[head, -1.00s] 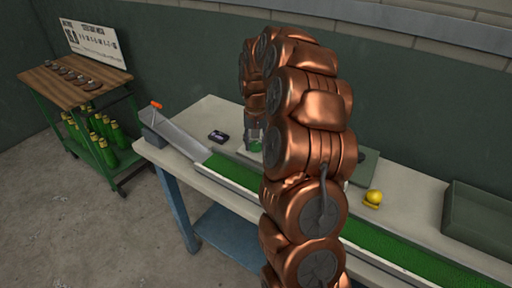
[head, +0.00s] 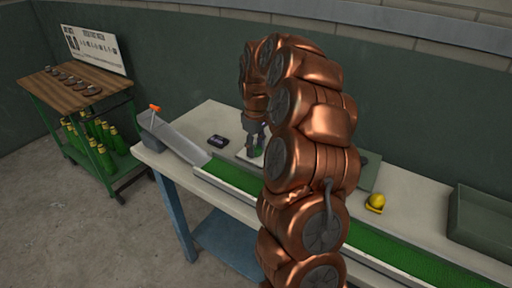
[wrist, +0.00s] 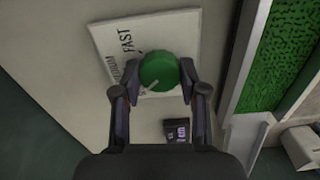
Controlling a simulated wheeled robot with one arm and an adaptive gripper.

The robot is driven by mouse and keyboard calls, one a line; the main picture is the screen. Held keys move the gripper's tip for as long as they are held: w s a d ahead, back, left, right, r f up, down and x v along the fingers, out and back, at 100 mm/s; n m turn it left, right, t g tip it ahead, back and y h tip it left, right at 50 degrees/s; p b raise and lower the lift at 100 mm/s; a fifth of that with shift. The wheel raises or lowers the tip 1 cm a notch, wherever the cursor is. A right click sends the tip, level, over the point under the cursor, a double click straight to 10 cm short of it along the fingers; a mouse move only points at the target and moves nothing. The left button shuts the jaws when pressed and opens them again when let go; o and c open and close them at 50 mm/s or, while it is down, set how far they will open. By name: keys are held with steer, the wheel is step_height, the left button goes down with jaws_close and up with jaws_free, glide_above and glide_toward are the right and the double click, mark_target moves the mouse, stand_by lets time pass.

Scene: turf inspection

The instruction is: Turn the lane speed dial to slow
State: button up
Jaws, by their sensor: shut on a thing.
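The lane speed dial (wrist: 159,71) is a round green knob with a pale pointer line, on a white label plate (wrist: 112,42) in the wrist view. The pointer aims toward the lower left in that view. My gripper (wrist: 159,80) is shut on the dial, one finger on each side. In the head view my gripper (head: 254,146) reaches down over the dial's plate on the bench, and my arm hides part of that area.
A green turf lane (head: 226,175) runs along the bench (head: 160,158), with a sloped ramp (head: 180,134) at its left end. A small dark device (head: 218,141) lies near the dial. A yellow object (head: 375,202) and a grey tray (head: 482,222) are to the right.

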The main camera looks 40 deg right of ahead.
steer(key=shift+n, duration=0.6)
steer(key=o, duration=1.1)
steer(key=shift+o, duration=0.2)
step_height(320, 180, up, 12)
stand_by(0.5)
